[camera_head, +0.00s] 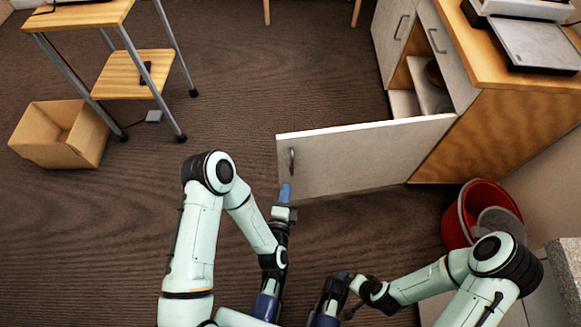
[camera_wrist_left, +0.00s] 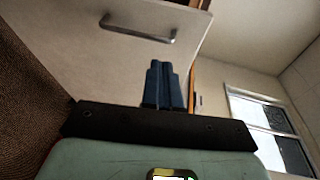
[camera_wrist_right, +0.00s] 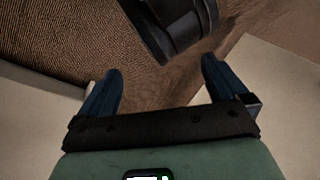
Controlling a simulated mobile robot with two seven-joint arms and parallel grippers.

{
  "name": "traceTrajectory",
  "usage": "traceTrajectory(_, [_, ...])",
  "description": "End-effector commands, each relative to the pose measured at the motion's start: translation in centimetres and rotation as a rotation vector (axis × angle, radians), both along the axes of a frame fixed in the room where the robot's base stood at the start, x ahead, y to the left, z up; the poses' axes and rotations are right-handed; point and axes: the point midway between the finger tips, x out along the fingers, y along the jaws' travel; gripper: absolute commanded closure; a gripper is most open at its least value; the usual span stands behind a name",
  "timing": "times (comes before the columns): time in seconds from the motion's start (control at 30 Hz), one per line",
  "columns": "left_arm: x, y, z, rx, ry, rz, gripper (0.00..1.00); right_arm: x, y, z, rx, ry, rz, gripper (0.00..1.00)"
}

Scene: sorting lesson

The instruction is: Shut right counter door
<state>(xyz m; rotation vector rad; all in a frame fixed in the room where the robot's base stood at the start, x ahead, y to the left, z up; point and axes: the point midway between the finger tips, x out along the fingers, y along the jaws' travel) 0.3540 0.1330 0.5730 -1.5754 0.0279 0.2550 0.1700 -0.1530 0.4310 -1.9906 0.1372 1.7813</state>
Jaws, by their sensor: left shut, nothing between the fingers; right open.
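The right counter door (camera_head: 365,158) is a pale panel that stands wide open, swung out from the wooden counter (camera_head: 485,130). Its metal handle (camera_head: 292,161) is near its free left edge. My left gripper (camera_head: 285,193) is shut and empty, close to the door's lower free corner; I cannot tell if it touches. In the left wrist view the shut fingers (camera_wrist_left: 166,85) point toward the door (camera_wrist_left: 105,50), below the handle (camera_wrist_left: 138,28). In the right wrist view my right gripper (camera_wrist_right: 162,90) is open and empty, low over the floor.
The counter's left door (camera_head: 396,30) looks shut beside the open compartment with shelves. A red bucket (camera_head: 458,228) stands on the floor right of the door. A cardboard box (camera_head: 60,140) and a wooden cart (camera_head: 130,75) stand at left. Carpet between cart and counter is clear.

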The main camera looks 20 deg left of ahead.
Motion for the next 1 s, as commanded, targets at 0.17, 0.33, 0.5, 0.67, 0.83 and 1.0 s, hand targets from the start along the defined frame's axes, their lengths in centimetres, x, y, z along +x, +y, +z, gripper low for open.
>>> traceTrajectory(0.17, [4.0, 0.7, -0.9, 0.000, -0.003, 0.003, 1.00, 1.2, -0.7, -1.2, -0.016, -0.032, -0.014, 0.00])
traceTrajectory(0.33, [7.0, 1.1, -1.0, -0.001, -0.002, 0.002, 1.00, 2.3, -1.2, -1.8, -0.030, -0.061, -0.025, 0.00])
traceTrajectory(0.5, [8.7, 1.3, -0.7, -0.001, 0.000, 0.000, 1.00, 2.9, -1.5, -2.1, -0.038, -0.075, -0.031, 0.00])
traceTrajectory(0.67, [9.3, 1.3, -0.5, 0.000, 0.001, -0.002, 1.00, 3.1, -1.6, -2.2, -0.040, -0.080, -0.034, 0.00])
traceTrajectory(0.83, [9.3, 1.3, -0.5, -0.001, 0.001, -0.003, 1.00, 3.1, -1.6, -2.2, -0.040, -0.081, -0.034, 0.00])
traceTrajectory(1.0, [9.3, 1.3, -0.5, -0.001, 0.001, -0.003, 1.00, 3.1, -1.6, -2.2, -0.040, -0.081, -0.034, 0.00])
